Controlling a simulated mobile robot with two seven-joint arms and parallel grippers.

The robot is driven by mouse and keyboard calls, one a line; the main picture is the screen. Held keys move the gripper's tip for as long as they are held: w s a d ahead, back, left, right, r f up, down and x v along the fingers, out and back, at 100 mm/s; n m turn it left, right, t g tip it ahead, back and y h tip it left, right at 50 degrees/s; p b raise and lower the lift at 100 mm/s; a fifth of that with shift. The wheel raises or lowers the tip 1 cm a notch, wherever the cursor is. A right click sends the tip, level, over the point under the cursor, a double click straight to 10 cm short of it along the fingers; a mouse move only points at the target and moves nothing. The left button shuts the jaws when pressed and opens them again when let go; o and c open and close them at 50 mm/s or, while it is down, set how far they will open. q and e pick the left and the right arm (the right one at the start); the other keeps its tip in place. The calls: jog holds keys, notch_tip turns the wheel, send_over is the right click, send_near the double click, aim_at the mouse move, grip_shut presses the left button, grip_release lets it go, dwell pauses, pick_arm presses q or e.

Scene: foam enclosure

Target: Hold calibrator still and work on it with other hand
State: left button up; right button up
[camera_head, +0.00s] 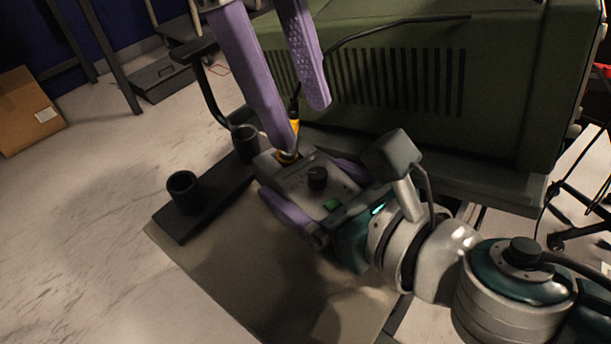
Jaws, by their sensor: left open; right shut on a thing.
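A yellow connector (295,123) with a dark cable stands at the calibrator's far left end. My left gripper (302,122) comes down from the top with its purple fingers apart. One fingertip is beside the connector; I cannot tell whether they touch. The other finger is to the right, over the green case.
A black stand (208,203) with two dark cups (184,191) is left of the calibrator. A large green vented case (410,85) fills the back. A beige surface (250,265) lies below. A cardboard box (28,108) is far left; the floor between is clear.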

jog(key=c, duration=0.9)
pick_arm(q)
grip_shut()
pick_arm(e)
jog(key=shift+c, duration=0.2)
dwell(1.0)
